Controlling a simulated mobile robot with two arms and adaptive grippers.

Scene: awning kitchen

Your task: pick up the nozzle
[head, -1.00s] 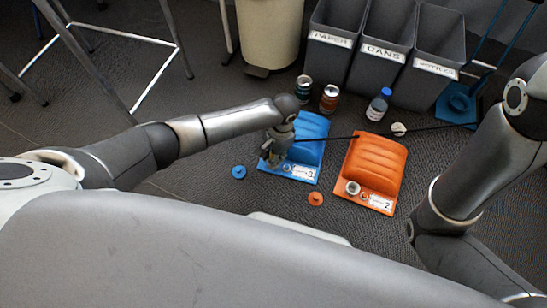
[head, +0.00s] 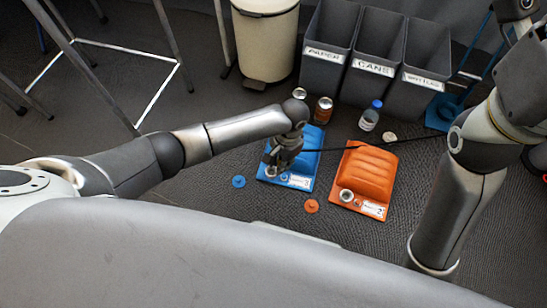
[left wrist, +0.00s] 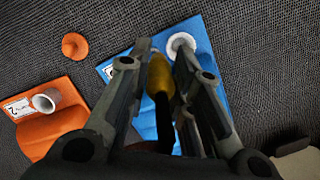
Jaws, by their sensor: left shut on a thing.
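My left gripper (head: 276,163) is shut on the nozzle, a yellow piece with a black lower part (left wrist: 159,78) that shows between the fingers in the left wrist view. A thin black hose (head: 400,138) runs from near this gripper to the right, past the orange inflatable. The gripper is over the near left end of the blue inflatable (head: 306,160), close to its white valve (left wrist: 181,45). The fingers hide part of the nozzle, and I cannot tell whether it touches the valve. My right gripper is not in view; its arm stands at the right.
An orange inflatable (head: 368,172) with a white valve (head: 346,195) lies to the right. A blue cap (head: 239,181) and an orange cap (head: 312,206) lie nearer. Cans (head: 324,110), a bottle (head: 370,115) and grey bins (head: 385,65) are behind. Stool legs (head: 130,80) stand left.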

